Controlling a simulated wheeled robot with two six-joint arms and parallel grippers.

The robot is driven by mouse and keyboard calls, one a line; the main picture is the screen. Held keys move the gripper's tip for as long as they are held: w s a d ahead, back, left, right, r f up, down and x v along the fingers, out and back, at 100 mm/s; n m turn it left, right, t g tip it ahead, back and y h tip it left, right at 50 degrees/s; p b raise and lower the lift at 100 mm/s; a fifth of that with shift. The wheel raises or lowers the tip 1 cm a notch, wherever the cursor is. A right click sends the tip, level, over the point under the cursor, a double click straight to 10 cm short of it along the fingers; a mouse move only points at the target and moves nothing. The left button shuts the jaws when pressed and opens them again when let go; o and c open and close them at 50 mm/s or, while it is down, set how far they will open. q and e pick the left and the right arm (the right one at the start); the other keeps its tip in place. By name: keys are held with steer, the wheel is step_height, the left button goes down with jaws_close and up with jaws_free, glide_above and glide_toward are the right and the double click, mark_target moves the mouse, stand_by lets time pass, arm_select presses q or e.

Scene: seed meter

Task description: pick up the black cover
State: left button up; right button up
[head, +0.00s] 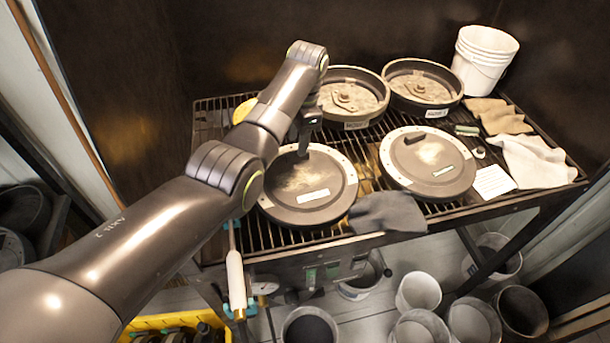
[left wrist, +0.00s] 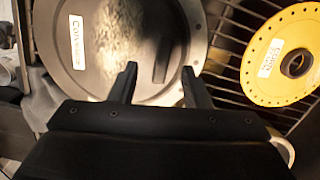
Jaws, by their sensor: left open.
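A round black cover (head: 300,208) with a pale rim, a white label and light dust lies on the left of the slatted rack. It also shows in the left wrist view (left wrist: 105,75), where a raised dark grip (left wrist: 163,55) stands on it. My left gripper (head: 304,150) is open over the far part of this cover. In the left wrist view my left gripper (left wrist: 162,82) has its fingertips on either side of the line of the grip; I cannot tell if they touch. A second, similar black cover (head: 415,175) lies to the right. My right gripper is not in view.
Two open round housings (head: 350,95) (head: 425,85) stand behind the covers. A yellow holed disc (left wrist: 257,75) lies beside the left cover. Several buckets stand below.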

mark_target(295, 153)
arm_select(q)
steer(key=shift+a+f+p, duration=0.2)
steer(key=shift+f+p, duration=0.05)
steer(key=shift+f, duration=0.8)
steer(key=shift+a+f+p, duration=0.15)
steer(key=shift+f+p, duration=0.05)
steer(key=shift+f, duration=0.8)
jaws_close()
